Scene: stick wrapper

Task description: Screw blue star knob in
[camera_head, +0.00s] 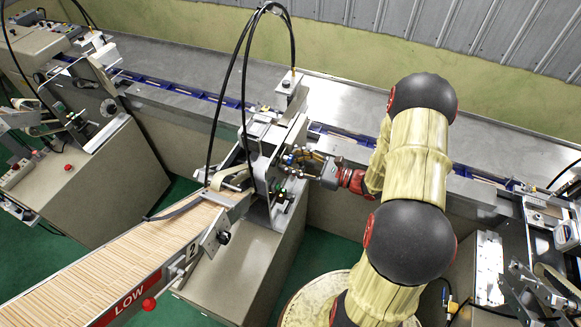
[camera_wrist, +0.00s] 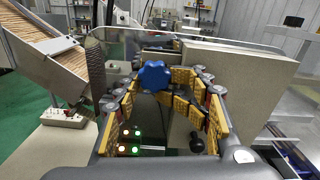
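The blue star knob (camera_wrist: 154,75) shows in the middle of the wrist view, facing the camera, between and a little beyond my fingers. My gripper (camera_wrist: 158,100) is open, with its yellow padded fingers to the left and right of the knob. In the head view my gripper (camera_head: 300,160) is at the side of the middle machine (camera_head: 268,145). The knob is hidden there behind the gripper and machine parts. How deep the knob sits cannot be told.
A feeder full of wooden sticks (camera_head: 130,255) slopes into the machine, with a red knob (camera_head: 149,304) on its side. A control box with lit buttons (camera_wrist: 129,141) and a black knob (camera_wrist: 197,142) lie below the star knob. A conveyor with blue rails (camera_head: 190,92) runs behind.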

